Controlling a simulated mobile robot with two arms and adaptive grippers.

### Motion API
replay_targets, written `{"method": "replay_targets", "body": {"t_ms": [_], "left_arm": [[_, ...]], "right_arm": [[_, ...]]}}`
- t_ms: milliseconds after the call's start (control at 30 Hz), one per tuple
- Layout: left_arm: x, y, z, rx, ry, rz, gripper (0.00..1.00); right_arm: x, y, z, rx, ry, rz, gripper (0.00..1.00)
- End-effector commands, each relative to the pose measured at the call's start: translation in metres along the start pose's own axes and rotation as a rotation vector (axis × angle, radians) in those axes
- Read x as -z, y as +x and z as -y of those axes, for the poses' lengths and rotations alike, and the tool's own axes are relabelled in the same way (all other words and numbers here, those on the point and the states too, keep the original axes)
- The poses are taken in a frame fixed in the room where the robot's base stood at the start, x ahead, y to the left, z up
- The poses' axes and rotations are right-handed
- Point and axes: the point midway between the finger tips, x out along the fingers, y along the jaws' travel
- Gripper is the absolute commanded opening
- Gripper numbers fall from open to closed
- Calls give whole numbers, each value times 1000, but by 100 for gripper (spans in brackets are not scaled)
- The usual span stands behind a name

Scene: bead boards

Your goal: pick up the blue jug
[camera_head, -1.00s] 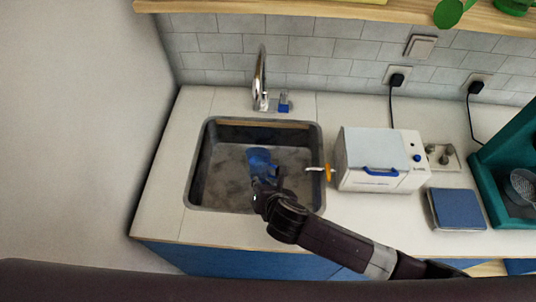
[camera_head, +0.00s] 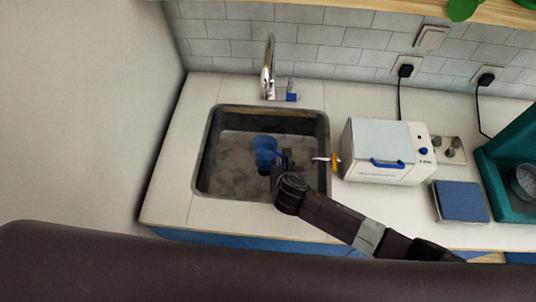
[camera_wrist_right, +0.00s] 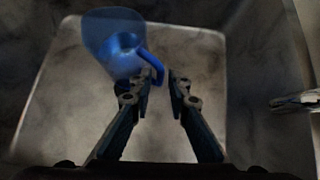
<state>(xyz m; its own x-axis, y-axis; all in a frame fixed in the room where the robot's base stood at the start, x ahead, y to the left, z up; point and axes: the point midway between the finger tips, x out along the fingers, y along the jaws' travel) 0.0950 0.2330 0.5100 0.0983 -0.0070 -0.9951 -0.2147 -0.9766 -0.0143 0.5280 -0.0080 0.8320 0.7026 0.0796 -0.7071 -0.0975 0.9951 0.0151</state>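The blue jug (camera_head: 264,152) is in the sink (camera_head: 200,165), a little right of its middle. It also shows in the right wrist view (camera_wrist_right: 112,40), translucent blue, at the top left, with its handle (camera_wrist_right: 148,58) pointing toward my fingers. My right gripper (camera_head: 284,163) is in the sink just right of the jug. In the wrist view my right gripper (camera_wrist_right: 166,78) has its fingertips apart, with a narrow gap. The handle's end is at the left fingertip; I cannot tell whether they touch. My left gripper is not in view.
The sink walls surround my right gripper closely. A tap (camera_head: 268,68) stands behind the sink. A white box-shaped appliance (camera_head: 380,165) with a blue handle stands right of it, with a small orange-and-white item (camera_head: 334,161) at the sink's right rim. A blue square item (camera_head: 461,201) lies farther right.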

Motion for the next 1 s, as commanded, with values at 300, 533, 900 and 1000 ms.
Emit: {"method": "replay_targets", "body": {"t_ms": [300,533,900,1000], "left_arm": [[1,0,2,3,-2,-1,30],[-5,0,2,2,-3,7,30],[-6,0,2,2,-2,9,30],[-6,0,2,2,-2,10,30]], "right_arm": [[0,8,0,-1,1,0,16],[0,8,0,-1,0,0,0],[-1,7,-1,-3,1,2,0],[-1,7,-1,-3,1,2,0]]}}
